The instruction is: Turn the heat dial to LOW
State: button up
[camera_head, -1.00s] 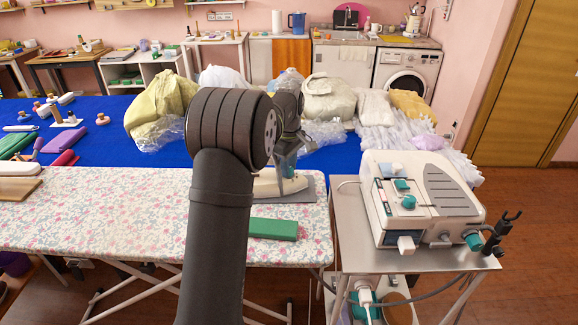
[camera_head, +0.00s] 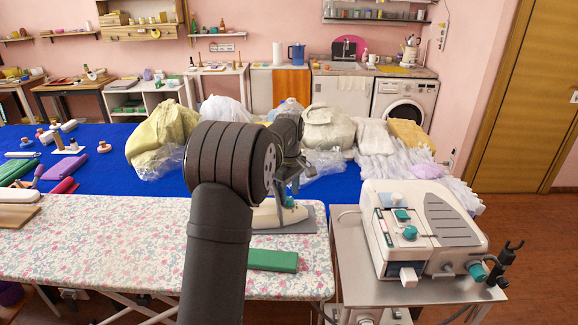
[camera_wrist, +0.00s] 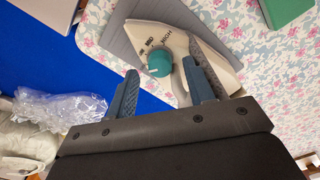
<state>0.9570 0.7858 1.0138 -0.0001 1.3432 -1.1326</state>
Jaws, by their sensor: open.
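A cream iron (camera_wrist: 150,36) lies on a grey pad (camera_wrist: 118,42) on the ironing board; it also shows partly in the head view (camera_head: 266,216). Its teal heat dial (camera_wrist: 159,63) carries a small white mark, and the letters HIGH, MED and LOW run around its far side. I cannot tell surely which word the mark points to. My gripper (camera_wrist: 161,72) is open and empty, its two blue-grey fingers on either side of the dial in the wrist view. Whether they touch it or hover above it is unclear. In the head view my arm partly hides the gripper (camera_head: 288,186).
A green block (camera_head: 272,260) lies on the floral ironing board (camera_head: 110,235) in front of the iron. A steam station (camera_head: 425,230) stands on a metal cart to the right. Bagged garments (camera_head: 160,138) lie on the blue table (camera_head: 95,165) behind.

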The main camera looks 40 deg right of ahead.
notch_tip(320, 180, up, 16)
jog(key=shift+f, duration=0.15)
dwell(0.3)
jog(key=n, duration=0.5)
send_near(289, 199)
notch_tip(289, 199, down, 9)
jog(key=shift+w+d+r, duration=0.1)
jog(key=shift+r, duration=0.05)
dwell(0.3)
